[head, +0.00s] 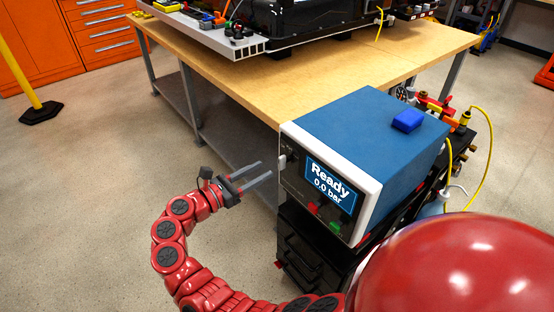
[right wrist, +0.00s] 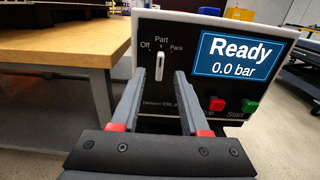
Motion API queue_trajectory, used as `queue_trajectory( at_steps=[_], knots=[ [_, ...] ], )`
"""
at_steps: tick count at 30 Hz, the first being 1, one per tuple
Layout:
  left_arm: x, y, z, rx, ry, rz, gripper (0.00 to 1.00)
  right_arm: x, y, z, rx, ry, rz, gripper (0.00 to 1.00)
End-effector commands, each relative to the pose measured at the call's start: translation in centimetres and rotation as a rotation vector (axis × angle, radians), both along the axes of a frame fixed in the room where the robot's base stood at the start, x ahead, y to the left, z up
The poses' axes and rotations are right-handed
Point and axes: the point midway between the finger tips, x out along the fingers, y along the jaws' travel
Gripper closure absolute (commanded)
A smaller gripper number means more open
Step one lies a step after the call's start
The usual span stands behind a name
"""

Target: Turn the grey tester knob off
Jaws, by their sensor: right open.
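The tester (head: 410,140) is a blue box with a white-framed dark front panel. Its light grey knob (right wrist: 160,66) is a slim upright lever, with its top toward the "Part" mark between "Off" and "Pack". In the head view the knob (head: 283,162) shows small at the panel's left edge. My right gripper (head: 266,169) is open and empty, its fingers pointing at the panel, a little short of the knob. In the right wrist view the fingertips (right wrist: 160,76) lie to either side of the knob's lower part in the picture. My left gripper is not in view.
The tester's screen (right wrist: 233,57) reads "Ready 0.0 bar". Below it are a red button (right wrist: 216,103) and a green button (right wrist: 251,108). A wooden workbench (head: 230,85) stands behind and left. A blue block (head: 407,120) lies on the tester's top.

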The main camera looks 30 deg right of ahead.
Motion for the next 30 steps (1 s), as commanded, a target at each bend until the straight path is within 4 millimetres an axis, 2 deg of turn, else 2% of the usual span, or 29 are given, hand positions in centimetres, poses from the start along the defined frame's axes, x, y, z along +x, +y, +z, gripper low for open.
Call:
queue_trajectory(
  at_steps=[3, 9, 14, 21, 23, 29, 30],
  knots=[
    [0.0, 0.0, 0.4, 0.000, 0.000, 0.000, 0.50, 0.1, -2.7, 0.0, 0.000, 0.003, -0.004, 0.55],
    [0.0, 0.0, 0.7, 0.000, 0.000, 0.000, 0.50, 0.4, -5.5, 0.0, 0.000, 0.003, -0.002, 0.55],
    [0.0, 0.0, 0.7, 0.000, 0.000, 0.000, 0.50, 0.5, -6.4, 0.0, 0.000, 0.002, 0.001, 0.55],
    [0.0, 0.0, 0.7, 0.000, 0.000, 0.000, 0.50, 0.5, -6.5, 0.0, 0.000, 0.002, 0.001, 0.55],
    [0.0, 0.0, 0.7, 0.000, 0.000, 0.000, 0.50, 0.5, -6.5, 0.0, -0.001, 0.002, 0.001, 0.62],
    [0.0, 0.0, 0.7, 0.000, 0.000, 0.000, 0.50, 0.5, -6.5, 0.0, -0.001, 0.002, 0.001, 0.98],
    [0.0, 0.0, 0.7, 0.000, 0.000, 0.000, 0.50, 0.5, -6.5, 0.0, -0.001, 0.002, 0.000, 1.00]
  ],
)
